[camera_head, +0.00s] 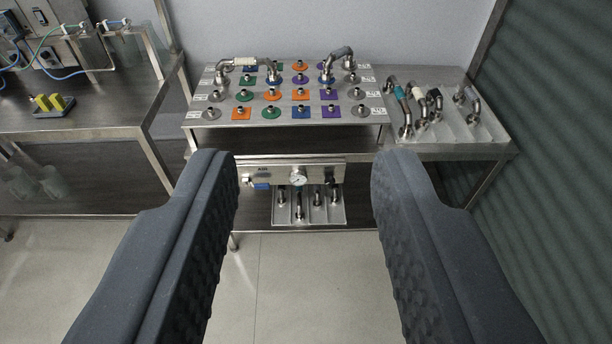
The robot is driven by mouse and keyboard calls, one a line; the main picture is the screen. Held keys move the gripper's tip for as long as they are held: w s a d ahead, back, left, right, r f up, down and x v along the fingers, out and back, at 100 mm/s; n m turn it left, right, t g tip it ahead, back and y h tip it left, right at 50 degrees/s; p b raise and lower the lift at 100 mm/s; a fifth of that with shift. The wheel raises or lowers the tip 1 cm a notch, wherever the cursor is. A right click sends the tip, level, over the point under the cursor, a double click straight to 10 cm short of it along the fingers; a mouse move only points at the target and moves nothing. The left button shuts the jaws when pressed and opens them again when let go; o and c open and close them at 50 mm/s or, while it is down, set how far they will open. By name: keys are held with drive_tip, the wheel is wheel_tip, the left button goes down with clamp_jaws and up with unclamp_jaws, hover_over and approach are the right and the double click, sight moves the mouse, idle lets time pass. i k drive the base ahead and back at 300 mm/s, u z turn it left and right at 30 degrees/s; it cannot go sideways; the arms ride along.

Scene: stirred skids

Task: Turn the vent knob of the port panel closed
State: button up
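My gripper (305,170) is open and empty, its two dark padded fingers wide apart in the foreground. Beyond it, a raised steel port panel (222,97) stands on a bench, with rows of ports on coloured square and round plates. Under its front edge is a steel front panel (318,172) with a round white gauge (298,176). A blue handle (262,186) sits left of the gauge and a small dark knob-like part (333,183) right of it. These are small and far off; I cannot tell which is the vent knob or how it is turned.
Bent pipe pieces (405,105) lie on a tray at the bench's right. A lower tray (310,214) holds more fittings. A left bench (95,110) carries a yellow-black item (50,101). A ribbed green wall (560,150) closes the right. The floor (300,280) ahead is clear.

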sight(330, 180)
drive_tip(key=i, duration=0.95)
drive_tip(key=u, duration=0.05)
